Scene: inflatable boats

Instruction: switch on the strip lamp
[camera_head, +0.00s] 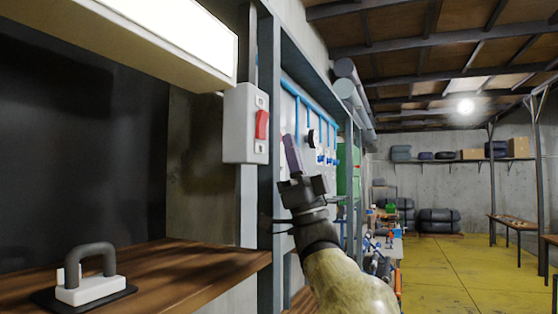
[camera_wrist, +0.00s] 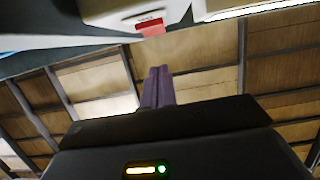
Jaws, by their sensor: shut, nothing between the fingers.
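The strip lamp (camera_head: 180,38) is a long pale housing at the upper left in the head view, and its face shows bright white. A light grey switch box (camera_head: 238,122) with a red rocker (camera_head: 262,124) is mounted on the post just below the lamp's right end. My gripper (camera_head: 289,140) points up just right of the rocker, with its purple fingers shut and empty. A small gap shows between the fingertips and the box. In the wrist view the shut fingers (camera_wrist: 159,72) point toward the red rocker (camera_wrist: 151,27) at the top edge.
A wooden shelf (camera_head: 150,280) with a grey-handled white tool (camera_head: 92,285) is at the lower left. A steel post (camera_head: 268,150) and a panel with blue pipes (camera_head: 305,105) stand close behind my gripper. The yellow floor (camera_head: 460,265) is open at right.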

